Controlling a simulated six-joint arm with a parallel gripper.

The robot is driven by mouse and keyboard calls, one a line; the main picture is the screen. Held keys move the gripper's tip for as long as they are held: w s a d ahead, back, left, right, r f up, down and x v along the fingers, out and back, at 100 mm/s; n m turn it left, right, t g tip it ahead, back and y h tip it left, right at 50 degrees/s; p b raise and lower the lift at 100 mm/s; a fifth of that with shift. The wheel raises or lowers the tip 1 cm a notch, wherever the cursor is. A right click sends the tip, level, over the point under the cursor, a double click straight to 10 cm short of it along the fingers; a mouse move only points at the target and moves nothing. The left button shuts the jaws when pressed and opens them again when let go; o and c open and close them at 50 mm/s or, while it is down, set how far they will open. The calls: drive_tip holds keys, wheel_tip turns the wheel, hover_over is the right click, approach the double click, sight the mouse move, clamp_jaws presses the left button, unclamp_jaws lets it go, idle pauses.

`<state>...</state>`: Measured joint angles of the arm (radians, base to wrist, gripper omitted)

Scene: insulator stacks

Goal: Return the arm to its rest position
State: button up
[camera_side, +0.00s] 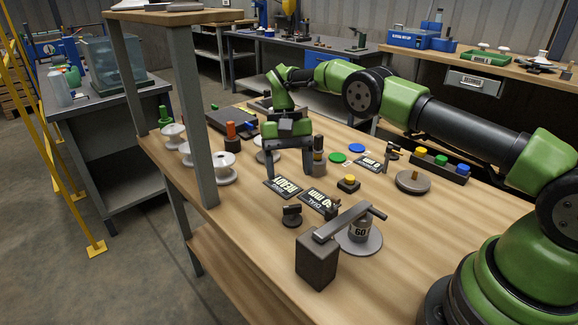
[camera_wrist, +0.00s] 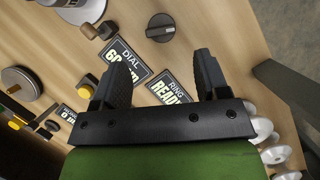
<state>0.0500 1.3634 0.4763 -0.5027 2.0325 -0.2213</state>
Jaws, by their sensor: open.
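My gripper (camera_side: 289,174) is open and empty. It hangs over the middle of the wooden workbench (camera_side: 440,220), above the ring "READY" plate (camera_side: 283,187). In the wrist view its two dark fingers (camera_wrist: 160,80) are spread apart with nothing between them. Past the fingertips, that view shows the "READY" plate (camera_wrist: 170,88) and the "DIAL" plate (camera_wrist: 122,60). My green and black arm reaches in from the right in the side view.
White insulators (camera_side: 224,168) stand at the bench's left edge by a grey post (camera_side: 190,110). A button box (camera_side: 440,165), a dark round disc (camera_side: 413,182) and a dark knob (camera_side: 291,214) stand nearby.

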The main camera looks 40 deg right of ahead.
drive_tip(key=s+a+r+n+t, duration=0.1)
drive_tip(key=s+r+t, duration=0.25)
drive_tip(key=r, duration=0.65)
drive_tip(key=s+r+n+t, duration=0.15)
drive_tip(key=s+r, duration=0.25)
drive_tip(key=r, duration=0.6)
drive_tip(key=s+r+t, duration=0.1)
drive_tip(key=s+t, duration=0.5)
drive_tip(key=s, duration=1.2)
drive_tip(key=shift+s+a+r, duration=0.25)
drive_tip(key=shift+a, duration=0.15)
